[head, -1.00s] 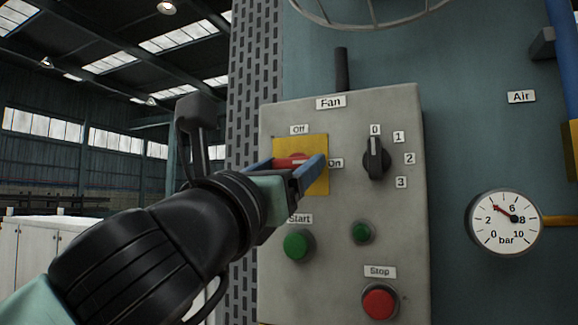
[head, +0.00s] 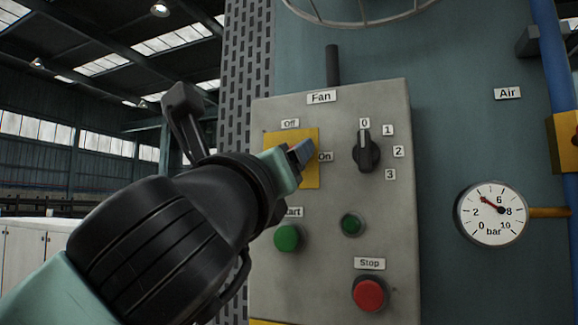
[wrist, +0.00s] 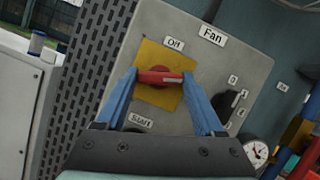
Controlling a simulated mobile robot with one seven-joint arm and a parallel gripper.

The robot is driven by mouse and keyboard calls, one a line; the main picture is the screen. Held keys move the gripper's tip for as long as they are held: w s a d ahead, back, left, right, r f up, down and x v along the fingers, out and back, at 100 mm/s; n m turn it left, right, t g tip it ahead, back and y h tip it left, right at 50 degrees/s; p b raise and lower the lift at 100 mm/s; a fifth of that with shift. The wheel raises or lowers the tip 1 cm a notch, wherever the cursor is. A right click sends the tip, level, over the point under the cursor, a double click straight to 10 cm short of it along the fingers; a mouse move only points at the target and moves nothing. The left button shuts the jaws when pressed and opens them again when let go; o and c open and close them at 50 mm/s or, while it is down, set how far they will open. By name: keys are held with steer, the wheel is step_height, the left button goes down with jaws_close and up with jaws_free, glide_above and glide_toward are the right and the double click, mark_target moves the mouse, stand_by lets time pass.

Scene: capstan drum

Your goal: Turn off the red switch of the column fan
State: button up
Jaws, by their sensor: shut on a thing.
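The red switch (wrist: 158,77) sits on a square yellow plate (head: 310,176) under the "Fan" label (head: 321,97), with "Off" (head: 290,123) above it and "On" (head: 325,157) at its right. My gripper (head: 296,153) is at the switch, and its blue fingers are shut on the two ends of the red handle in the wrist view. There the handle lies nearly level while the panel's labels slope down to the right, so it is turned somewhat from the label line. In the head view my gripper hides the handle.
The grey panel (head: 392,230) also has a black rotary knob (head: 366,151) close to the right, a green start button (head: 288,237), a small green button (head: 351,224) and a red stop button (head: 369,294). A pressure gauge (head: 492,212) is further right.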

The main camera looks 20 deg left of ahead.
steer(key=shift+d+r+n+g+y+p, duration=0.2)
steer(key=shift+n+g+y, duration=0.55)
steer(key=shift+n, duration=2.05)
steer(key=shift+a+r+n+g+y+p, duration=0.2)
steer(key=shift+n+g+y, duration=0.5)
steer(key=shift+n, duration=2.1)
steer(key=shift+d+f+n+g+y+p, duration=0.1)
steer(key=shift+d+n+g+y+p, duration=0.65)
steer(key=shift+n, duration=2.05)
steer(key=shift+a+g+h+b, duration=0.3)
steer(key=shift+a+b, duration=0.1)
steer(key=shift+a, duration=0.15)
steer(key=o, duration=1.4)
steer(key=b+v, duration=0.6)
steer(key=v, duration=0.7)
steer(key=shift+r, duration=0.1)
